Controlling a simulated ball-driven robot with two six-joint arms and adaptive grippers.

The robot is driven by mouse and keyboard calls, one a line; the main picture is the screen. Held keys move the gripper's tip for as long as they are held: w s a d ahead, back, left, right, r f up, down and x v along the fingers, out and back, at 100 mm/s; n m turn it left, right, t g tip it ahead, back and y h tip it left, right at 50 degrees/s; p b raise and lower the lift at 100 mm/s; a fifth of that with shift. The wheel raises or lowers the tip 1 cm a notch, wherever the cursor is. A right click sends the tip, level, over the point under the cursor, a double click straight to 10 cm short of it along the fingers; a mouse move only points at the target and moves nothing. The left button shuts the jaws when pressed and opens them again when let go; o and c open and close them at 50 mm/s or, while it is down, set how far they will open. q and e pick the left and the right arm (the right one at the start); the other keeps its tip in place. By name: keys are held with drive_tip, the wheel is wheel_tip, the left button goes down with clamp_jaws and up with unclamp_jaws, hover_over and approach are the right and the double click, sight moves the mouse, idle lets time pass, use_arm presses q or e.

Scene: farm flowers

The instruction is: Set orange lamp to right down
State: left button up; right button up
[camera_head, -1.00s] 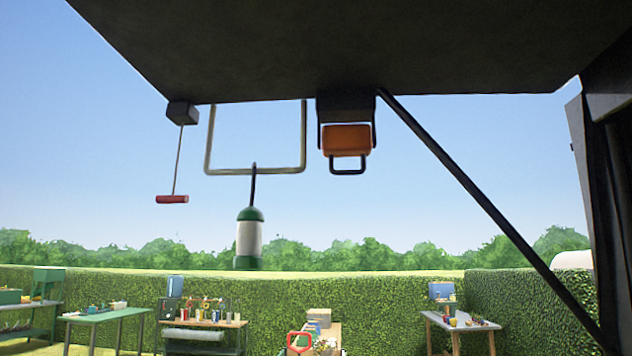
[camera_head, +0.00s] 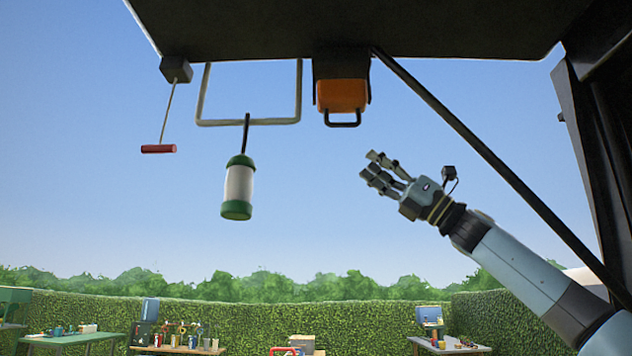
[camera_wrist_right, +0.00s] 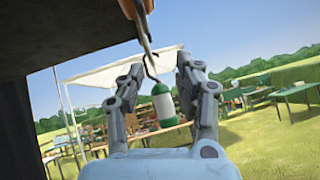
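The orange lamp (camera_head: 341,95) hangs in a black bracket under the dark overhead panel, with a black loop handle (camera_head: 343,123) at its lower edge. In the right wrist view, an orange piece (camera_wrist_right: 128,9) at the top edge looks like part of this lamp. My right gripper (camera_head: 371,166) is below and slightly right of the lamp, apart from it. It also shows in the right wrist view (camera_wrist_right: 160,66), with its fingers spread and nothing between them in grip. My left gripper is not in view.
A green and white lantern (camera_head: 238,188) hangs from a metal bar (camera_head: 248,122) left of the lamp. A red pull handle (camera_head: 158,149) hangs further left. A black diagonal strut (camera_head: 470,138) runs down on the right. Tables and a hedge (camera_head: 250,322) stand far behind.

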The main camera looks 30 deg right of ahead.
sight(345, 125)
drive_tip(key=shift+n+y, duration=0.5)
drive_tip(key=w+a+r+p, duration=0.1)
drive_tip(key=r+p, duration=0.1)
drive_tip(key=r, duration=0.1)
drive_tip(key=a+r+p, duration=0.2)
drive_tip(key=r, duration=0.1)
drive_tip(key=w+a+r+p, duration=0.1)
drive_tip(key=r+p, duration=0.2)
drive_tip(key=shift+w+a+r, duration=0.2)
drive_tip(key=shift+w+r, duration=0.15)
drive_tip(key=shift+w+a+r, duration=0.2)
drive_tip(key=shift+w+a, duration=0.05)
drive_tip(key=shift+w, duration=0.05)
clamp_jaws()
